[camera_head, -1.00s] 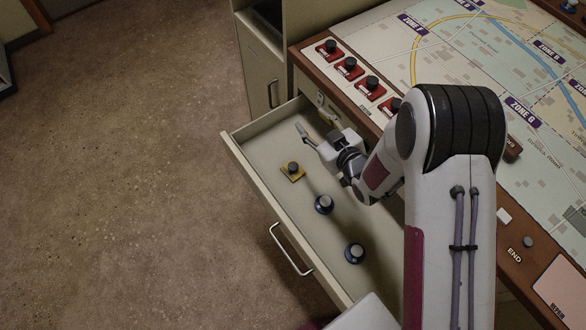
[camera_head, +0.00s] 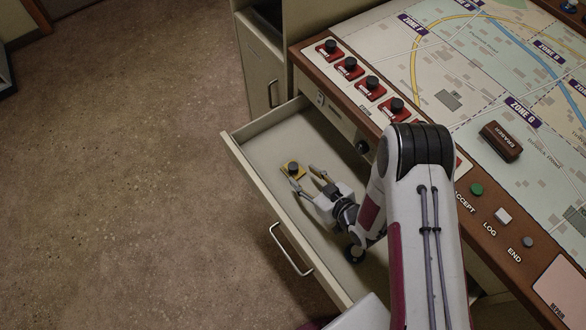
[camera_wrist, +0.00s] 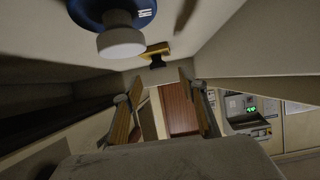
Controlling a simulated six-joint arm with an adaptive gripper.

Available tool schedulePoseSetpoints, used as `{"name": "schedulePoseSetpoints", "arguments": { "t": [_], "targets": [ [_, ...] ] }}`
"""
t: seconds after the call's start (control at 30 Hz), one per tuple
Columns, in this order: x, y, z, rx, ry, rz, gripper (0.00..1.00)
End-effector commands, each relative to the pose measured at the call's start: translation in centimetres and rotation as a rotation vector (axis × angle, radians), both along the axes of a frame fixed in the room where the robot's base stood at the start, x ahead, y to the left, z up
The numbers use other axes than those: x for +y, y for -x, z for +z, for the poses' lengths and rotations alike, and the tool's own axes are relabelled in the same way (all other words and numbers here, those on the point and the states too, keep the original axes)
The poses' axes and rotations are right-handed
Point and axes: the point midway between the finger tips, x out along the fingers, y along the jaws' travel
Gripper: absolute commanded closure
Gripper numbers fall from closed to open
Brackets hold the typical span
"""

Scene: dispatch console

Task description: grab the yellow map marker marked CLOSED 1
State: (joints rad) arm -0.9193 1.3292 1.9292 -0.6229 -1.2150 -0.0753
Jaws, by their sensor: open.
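The yellow map marker (camera_head: 292,170) with a dark round knob sits in the open drawer (camera_head: 233,150); its label is not readable. My gripper (camera_head: 304,176) is open and empty, low over the drawer. In the head view its fingertips are just beside the marker's lower right side, with no clear contact. In the wrist view the yellow marker (camera_wrist: 155,53) shows beyond the gap between my open fingers (camera_wrist: 160,78).
A blue marker (camera_wrist: 122,33) with a pale knob looms close in the wrist view. Another marker's dark knob (camera_head: 354,253) shows beside my arm. Drawer walls surround the markers. Red markers (camera_head: 372,86) stand on the console edge; an eraser (camera_head: 501,141) lies on the map.

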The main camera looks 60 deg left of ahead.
Motion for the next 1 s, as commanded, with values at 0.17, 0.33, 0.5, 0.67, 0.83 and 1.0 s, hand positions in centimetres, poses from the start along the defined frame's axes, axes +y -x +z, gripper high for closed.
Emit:
{"name": "schedulePoseSetpoints", "arguments": {
  "t": [0.17,0.33,0.5,0.67,0.83,1.0],
  "targets": [
    [0.2,0.0,-0.1,-0.001,0.0,0.0,0.58],
    [1.0,0.0,-0.5,0.0,-0.001,0.0,0.58],
    [2.0,0.0,-1.0,-0.001,0.0,0.0,0.58],
    [2.4,0.0,-1.1,0.0,0.0,0.0,0.58],
    [2.4,0.0,-1.1,0.0,0.0,0.0,0.58],
    [2.5,0.0,-1.2,0.0,0.0,0.0,0.58]
  ]
}}
